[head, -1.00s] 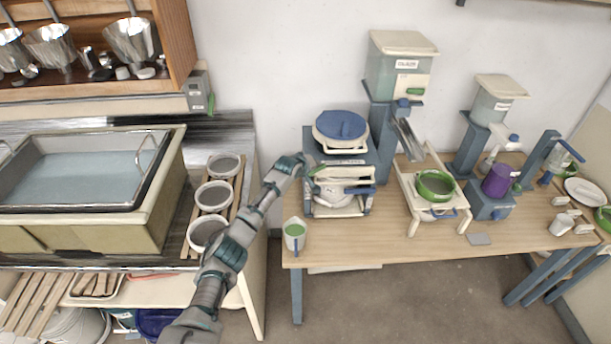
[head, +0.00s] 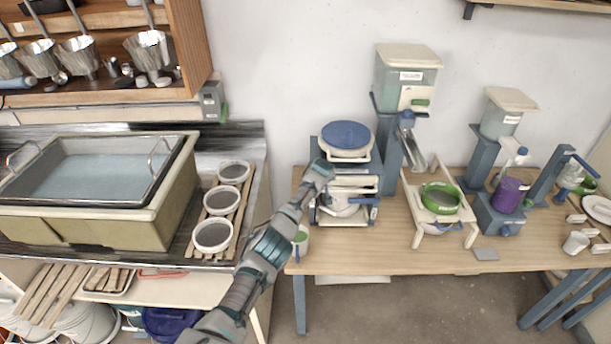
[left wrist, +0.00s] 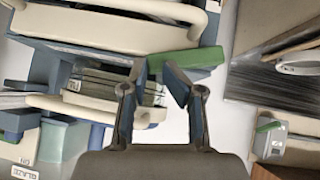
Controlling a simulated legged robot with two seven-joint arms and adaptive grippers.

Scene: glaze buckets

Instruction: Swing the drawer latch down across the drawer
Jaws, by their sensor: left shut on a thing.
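The blue and cream stand (head: 347,190) at the table's left end holds the drawer; cream rails and a pale bowl show at its front. A blue-lidded cream tub (head: 346,138) sits on top. My left gripper (head: 322,165) is at the stand's upper left front corner and partly hides it. In the left wrist view, a green bar (left wrist: 188,60), which looks like the latch, lies at the fingertips of my left gripper (left wrist: 160,70). The fingers are shut on it, and it runs sideways below a cream rail. My right gripper is not in view.
A cup with green contents (head: 301,240) stands at the table's left front, close to my left arm. A cream rack with a green bowl (head: 440,198) stands to the right. Three grey-topped pots (head: 213,235) line the counter at left, beside a water basin (head: 95,180).

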